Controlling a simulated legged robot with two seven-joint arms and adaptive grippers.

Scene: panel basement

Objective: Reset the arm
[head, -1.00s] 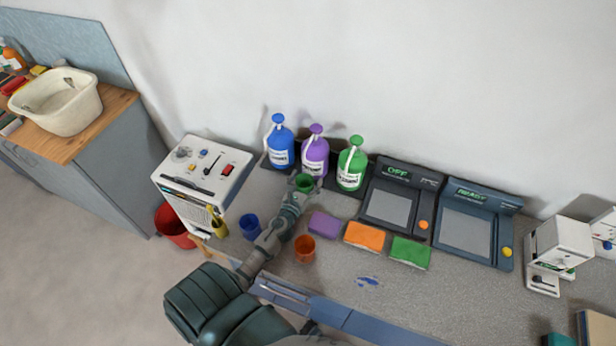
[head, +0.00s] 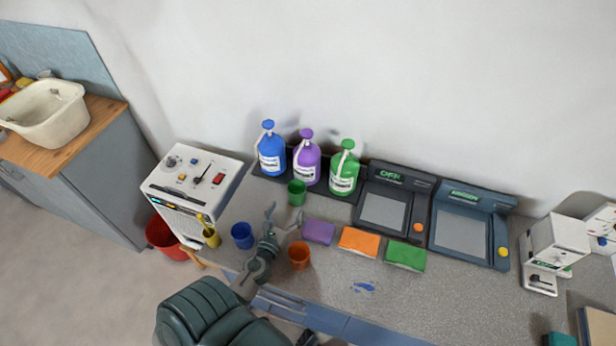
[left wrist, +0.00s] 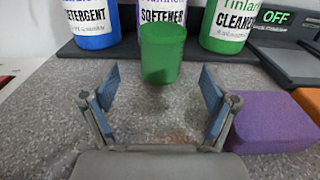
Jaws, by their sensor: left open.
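My left gripper (head: 284,218) is open and empty over the grey counter, between the blue cup (head: 242,235) and the purple sponge (head: 319,231). In the left wrist view its two fingers (left wrist: 157,95) are spread wide. The green cup (head: 297,192) stands upright beyond the fingertips, apart from them, in front of the purple softener bottle (head: 307,160). The cup also shows in the left wrist view (left wrist: 161,55). An orange cup (head: 299,256) stands just right of my left wrist.
Blue detergent (head: 271,150) and green cleaner (head: 344,170) bottles flank the softener. Orange (head: 359,241) and green (head: 406,255) sponges lie right of the purple one. Two dark devices (head: 384,211) stand behind them. A white control box (head: 195,180) is left. A blue spill (head: 364,286) marks the counter.

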